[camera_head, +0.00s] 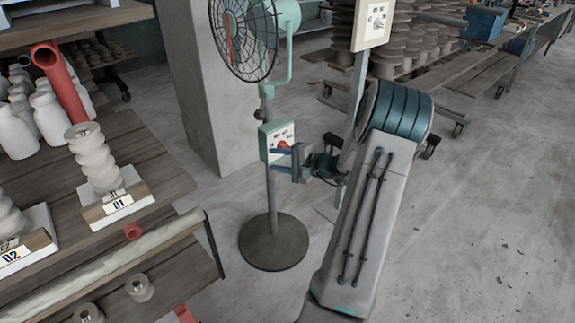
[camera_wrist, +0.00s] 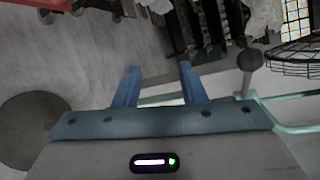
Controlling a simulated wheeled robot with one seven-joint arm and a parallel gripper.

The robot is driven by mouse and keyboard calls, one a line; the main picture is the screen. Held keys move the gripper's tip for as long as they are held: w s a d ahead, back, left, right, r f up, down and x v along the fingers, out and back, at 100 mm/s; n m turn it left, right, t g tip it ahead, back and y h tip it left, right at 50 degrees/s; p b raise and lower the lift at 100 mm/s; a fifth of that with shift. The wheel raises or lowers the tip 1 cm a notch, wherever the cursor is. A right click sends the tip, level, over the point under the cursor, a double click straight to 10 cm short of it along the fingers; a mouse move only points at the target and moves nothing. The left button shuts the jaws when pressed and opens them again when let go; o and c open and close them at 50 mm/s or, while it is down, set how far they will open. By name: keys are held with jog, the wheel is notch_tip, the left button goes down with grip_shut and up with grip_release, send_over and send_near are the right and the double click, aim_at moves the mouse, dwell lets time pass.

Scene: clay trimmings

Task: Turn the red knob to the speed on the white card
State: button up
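The floor fan (camera_head: 247,35) stands on a pole with a green-edged control box (camera_head: 277,134). The red knob (camera_head: 283,145) shows on the box's pale face; its exact setting is too small to read. My gripper (camera_head: 273,160) is at the box, its blue fingers apart, close to the knob and partly below it. I cannot tell whether they touch it. In the wrist view my gripper (camera_wrist: 158,78) has its fingers spread; the knob is not visible there. A white card (camera_head: 375,22) with a dial drawing hangs on a post at the top; its marked setting is too small to read.
The fan's round base (camera_head: 273,242) stands on open grey floor. A wooden table (camera_head: 135,150) with white bottles (camera_head: 50,118) and stacked clay pieces (camera_head: 92,158) is on the left. A pale pillar (camera_head: 205,90) is behind the fan. Racks of pots (camera_head: 400,50) stand at the back.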

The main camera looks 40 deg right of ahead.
jog(key=s+d+f+m+t+h+b, duration=0.1)
jog(key=d+f+m+t+h+b, duration=0.2)
jog(key=d, duration=0.4)
jog(key=s+d+f+m+t+h, duration=0.1)
jog(key=s+d+f+m+h, duration=0.1)
jog(key=d+f, duration=0.4)
jog(key=w+b, duration=0.1)
jog(key=w, duration=1.3)
jog(key=shift+a+r+h+b, duration=0.2)
jog(key=shift+a+h+b, duration=0.1)
jog(key=shift+a+h, duration=0.15)
jog(key=shift+y, duration=0.25)
grip_shut()
